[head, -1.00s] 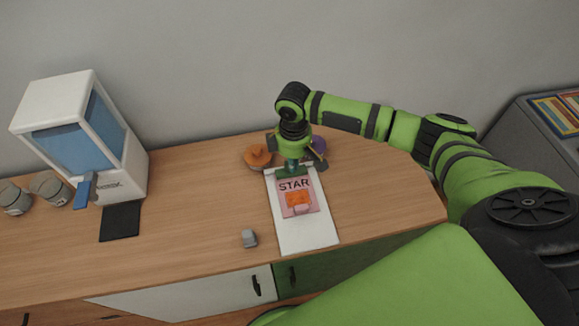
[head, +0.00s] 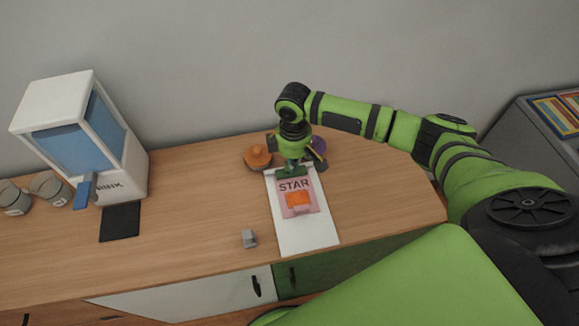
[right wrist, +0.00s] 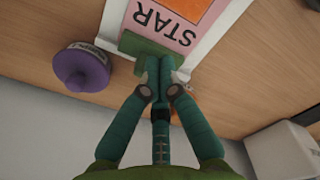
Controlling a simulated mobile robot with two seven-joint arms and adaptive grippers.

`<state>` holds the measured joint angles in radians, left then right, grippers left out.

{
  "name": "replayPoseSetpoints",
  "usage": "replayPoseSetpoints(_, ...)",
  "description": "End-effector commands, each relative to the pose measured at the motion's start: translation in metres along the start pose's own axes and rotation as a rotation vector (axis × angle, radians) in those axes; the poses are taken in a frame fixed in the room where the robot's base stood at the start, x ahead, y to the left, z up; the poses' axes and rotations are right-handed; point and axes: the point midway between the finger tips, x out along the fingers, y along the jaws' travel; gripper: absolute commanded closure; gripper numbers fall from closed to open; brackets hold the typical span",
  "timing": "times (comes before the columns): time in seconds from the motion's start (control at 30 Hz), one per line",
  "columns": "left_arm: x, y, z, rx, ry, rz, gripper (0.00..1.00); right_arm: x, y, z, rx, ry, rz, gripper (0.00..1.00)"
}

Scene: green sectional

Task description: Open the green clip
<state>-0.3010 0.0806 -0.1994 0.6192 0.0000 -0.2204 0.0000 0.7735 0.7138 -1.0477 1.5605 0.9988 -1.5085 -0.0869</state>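The green clip (head: 292,172) sits across the top edge of a white board (head: 305,235), over a pink sheet (head: 299,207) marked "STAR" with an orange picture. My right gripper (right wrist: 160,66) comes down from above at the clip. In the right wrist view, its teal fingers converge with their tips close together at the green clip (right wrist: 140,46), appearing to pinch its middle. The fingers hide part of the clip, so its jaw opening cannot be made out. My left gripper is not in view.
An orange-topped container (head: 257,156) and a purple-topped container (right wrist: 82,68) stand either side of the clip. A white dispenser (head: 125,150), dark mat (head: 120,222) and jars (head: 48,187) are farther left.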

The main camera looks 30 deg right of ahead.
Motion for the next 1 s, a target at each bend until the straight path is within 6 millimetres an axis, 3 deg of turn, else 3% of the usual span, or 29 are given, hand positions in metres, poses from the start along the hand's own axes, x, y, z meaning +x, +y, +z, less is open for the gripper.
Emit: replayPoseSetpoints(1.0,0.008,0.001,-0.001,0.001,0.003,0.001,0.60,0.022,0.000,0.000,0.000,0.000,0.000,1.00)
